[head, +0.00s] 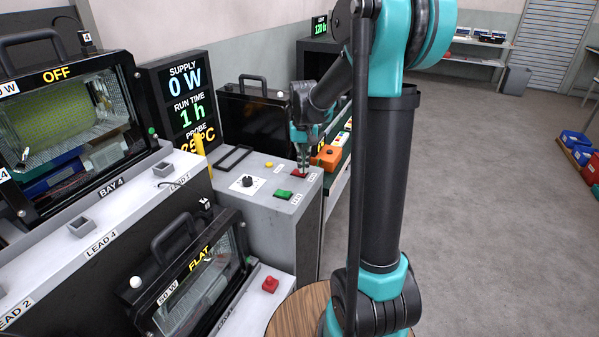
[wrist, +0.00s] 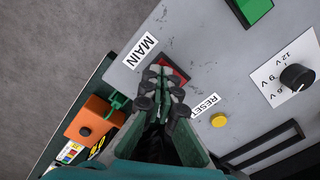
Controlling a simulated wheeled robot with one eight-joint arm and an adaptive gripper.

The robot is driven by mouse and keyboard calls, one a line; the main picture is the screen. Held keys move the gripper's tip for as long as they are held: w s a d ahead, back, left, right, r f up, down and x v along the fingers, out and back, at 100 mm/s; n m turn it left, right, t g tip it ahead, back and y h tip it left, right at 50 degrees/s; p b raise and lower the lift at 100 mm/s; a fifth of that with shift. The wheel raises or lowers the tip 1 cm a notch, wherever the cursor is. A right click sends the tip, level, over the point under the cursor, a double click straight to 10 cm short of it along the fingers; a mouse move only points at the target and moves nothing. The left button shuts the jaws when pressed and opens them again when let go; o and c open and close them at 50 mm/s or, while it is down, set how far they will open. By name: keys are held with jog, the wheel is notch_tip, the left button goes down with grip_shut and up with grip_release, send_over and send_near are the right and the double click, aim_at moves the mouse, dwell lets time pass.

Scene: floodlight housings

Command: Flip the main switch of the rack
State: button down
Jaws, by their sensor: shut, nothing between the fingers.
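The main switch is a red rocker (wrist: 174,71) beside the label MAIN (wrist: 139,50) on the grey rack top, and my fingers cover part of it in the wrist view. In the head view the red switch (head: 299,173) sits near the right edge of the rack top (head: 262,188). My gripper (wrist: 163,74) is shut and empty, with its fingertips at or just above the red switch. I cannot tell whether they touch it. In the head view my gripper (head: 302,166) points down at the switch.
A green switch (head: 283,194), a black knob (head: 246,181) and a yellow button (wrist: 218,120) by the label RESET (wrist: 204,106) share the rack top. An orange box (head: 326,157) stands just beyond. The SUPPLY display (head: 186,95) reads 0 W. Open floor lies right.

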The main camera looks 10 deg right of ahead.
jog(key=shift+f, duration=0.25)
jog(key=shift+r, duration=3.55)
jog(key=s+d+f+t, duration=0.2)
jog(key=s+f, duration=0.5)
jog(key=s, duration=0.4)
jog(key=s+d+f+t, duration=0.2)
jog(key=s+f, duration=0.4)
jog(key=s, duration=0.6)
jog(key=shift+f+n, duration=0.4)
